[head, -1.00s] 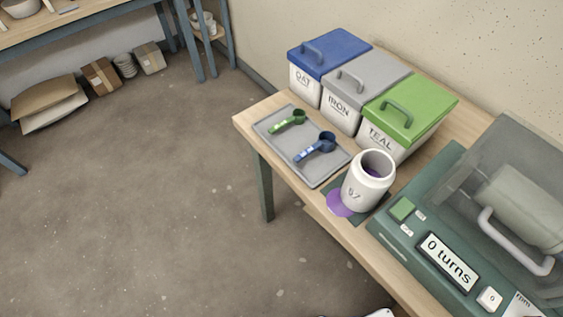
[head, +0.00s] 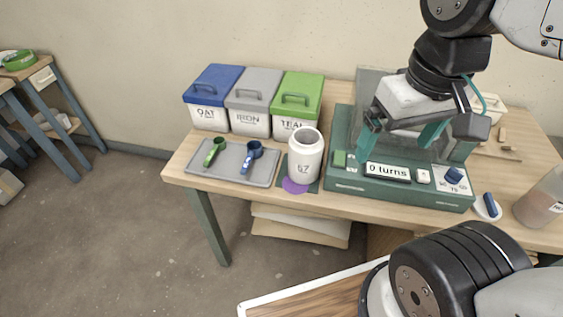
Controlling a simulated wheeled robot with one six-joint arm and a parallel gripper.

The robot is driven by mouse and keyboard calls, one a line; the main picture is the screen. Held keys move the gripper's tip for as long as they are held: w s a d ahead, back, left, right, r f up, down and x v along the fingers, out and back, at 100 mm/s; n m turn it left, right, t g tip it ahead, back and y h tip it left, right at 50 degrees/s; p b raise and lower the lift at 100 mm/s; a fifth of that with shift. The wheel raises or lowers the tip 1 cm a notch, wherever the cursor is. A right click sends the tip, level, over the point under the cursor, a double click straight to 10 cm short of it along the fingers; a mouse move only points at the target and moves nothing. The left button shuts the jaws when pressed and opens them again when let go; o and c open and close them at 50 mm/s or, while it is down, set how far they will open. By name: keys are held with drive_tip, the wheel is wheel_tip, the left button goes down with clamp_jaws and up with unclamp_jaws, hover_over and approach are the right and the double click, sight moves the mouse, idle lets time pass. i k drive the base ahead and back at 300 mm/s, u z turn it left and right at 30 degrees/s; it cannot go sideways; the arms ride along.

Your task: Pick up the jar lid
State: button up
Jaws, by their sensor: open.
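I cannot make out a jar lid for certain in the head view. The white jar (head: 305,158) marked with a number stands open and upright on a dark mat, with a purple spill (head: 296,186) at its foot. My gripper (head: 402,135) is open, its teal fingers apart and nothing seen between them. It hangs over the green machine (head: 400,192) reading "0 turns", to the right of the jar, and hides part of the machine.
Blue-, grey- and green-lidded bins (head: 297,90) stand behind a grey tray (head: 230,165) with green and blue scoops. A small white-and-blue item (head: 487,206) and a bottle (head: 542,200) are at right. A round green object (head: 19,60) sits on the far-left table.

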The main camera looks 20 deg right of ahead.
sight(484, 206)
drive_tip(key=z, duration=1.15)
